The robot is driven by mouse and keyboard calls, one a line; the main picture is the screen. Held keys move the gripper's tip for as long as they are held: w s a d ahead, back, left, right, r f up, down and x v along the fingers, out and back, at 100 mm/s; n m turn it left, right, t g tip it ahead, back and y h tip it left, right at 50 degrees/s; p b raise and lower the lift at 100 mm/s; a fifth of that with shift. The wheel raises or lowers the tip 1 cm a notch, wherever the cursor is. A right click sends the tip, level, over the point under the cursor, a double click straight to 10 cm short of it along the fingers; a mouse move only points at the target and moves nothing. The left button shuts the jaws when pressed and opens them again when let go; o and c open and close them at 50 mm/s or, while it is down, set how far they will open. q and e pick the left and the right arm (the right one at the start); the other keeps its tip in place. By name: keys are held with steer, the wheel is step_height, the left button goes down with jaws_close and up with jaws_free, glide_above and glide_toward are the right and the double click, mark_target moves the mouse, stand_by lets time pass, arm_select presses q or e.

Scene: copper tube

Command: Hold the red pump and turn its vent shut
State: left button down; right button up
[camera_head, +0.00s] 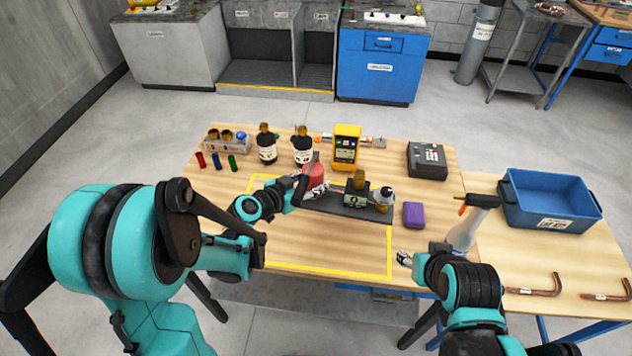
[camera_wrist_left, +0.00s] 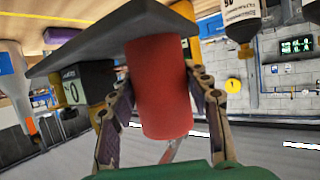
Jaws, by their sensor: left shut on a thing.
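The red pump (camera_head: 314,172) stands at the left end of a dark plate (camera_head: 325,206) on the table. My left gripper (camera_head: 313,189) is shut on it. In the left wrist view the red cylinder (camera_wrist_left: 160,85) sits between my two fingers (camera_wrist_left: 163,108), with one finger along each side. A dark block with a label and brass-coloured parts (camera_head: 358,192) is on the plate to the right of the pump. I cannot make out the vent clearly. My right gripper (camera_head: 404,258) is at the table's front edge, apart from the pump; its jaw opening is too small to tell.
A yellow meter (camera_head: 346,147) and two dark bottles (camera_head: 267,147) stand behind the plate. A purple block (camera_head: 413,215) is to its right. A spray bottle (camera_head: 464,232) stands beside my right arm. A blue crate (camera_head: 548,203) and copper tubes (camera_head: 535,287) are farther right.

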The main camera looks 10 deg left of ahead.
arm_select(q)
steer(key=w+a, duration=0.4)
steer(key=a, duration=0.5)
steer(key=shift+a+b, duration=0.3)
steer(key=shift+b, duration=0.1)
stand_by(0.4)
steer(key=shift+f+b, duration=4.9)
steer(key=shift+f, duration=0.3)
steer(key=shift+s+f, duration=0.1)
steer(key=shift+f, duration=0.15)
stand_by(0.8)
